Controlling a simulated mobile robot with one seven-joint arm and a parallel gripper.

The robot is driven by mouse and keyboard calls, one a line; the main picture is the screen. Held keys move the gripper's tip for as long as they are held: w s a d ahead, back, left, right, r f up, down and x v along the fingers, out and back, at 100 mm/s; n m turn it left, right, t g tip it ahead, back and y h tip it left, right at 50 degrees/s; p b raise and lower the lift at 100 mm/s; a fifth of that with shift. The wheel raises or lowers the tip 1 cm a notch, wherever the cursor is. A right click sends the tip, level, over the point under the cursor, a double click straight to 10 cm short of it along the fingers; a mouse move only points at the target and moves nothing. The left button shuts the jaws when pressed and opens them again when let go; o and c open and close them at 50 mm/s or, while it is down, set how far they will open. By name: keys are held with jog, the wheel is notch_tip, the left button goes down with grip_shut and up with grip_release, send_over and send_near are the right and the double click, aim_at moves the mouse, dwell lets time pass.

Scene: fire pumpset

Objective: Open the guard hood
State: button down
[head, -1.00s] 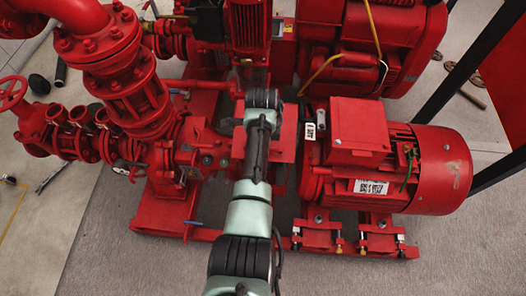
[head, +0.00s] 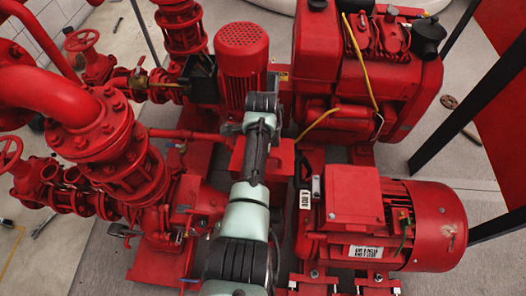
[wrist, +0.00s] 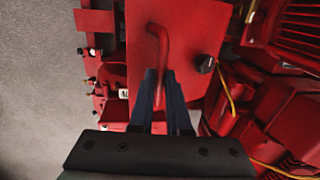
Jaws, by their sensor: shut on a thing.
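The guard hood (wrist: 195,48) is a red flat-faced cover, filling the upper middle of the wrist view. Its red bent handle (wrist: 158,42) runs down between my fingers. My gripper (wrist: 161,76) is shut on this handle, with one dark finger on each side. In the head view a red cover (head: 277,165), which looks like the hood, sits between the pump and the motor, partly behind my arm. The gripper and handle are hidden there by my arm. I cannot tell whether the hood is raised.
A red motor (head: 430,225) stands at right, and a red engine (head: 330,60) behind it. Red pump piping (head: 110,150) crowds the left. A vertical red motor (head: 242,65) stands close behind my arm. A black knob (wrist: 205,64) lies near the handle.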

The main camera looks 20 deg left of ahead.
jog(key=shift+w+f, duration=0.15)
jog(key=shift+f, duration=0.2)
jog(key=c, duration=1.2)
grip_release()
jog(key=o, duration=0.3)
jog(key=shift+w+a, duration=0.1)
jog(key=shift+w, duration=0.1)
jog(key=shift+r, duration=0.15)
jog(key=shift+r, duration=0.1)
notch_tip(320, 180, up, 13)
jog(key=s+p, duration=0.1)
jog(key=p, duration=0.1)
jog(key=shift+s+d+f, duration=0.2)
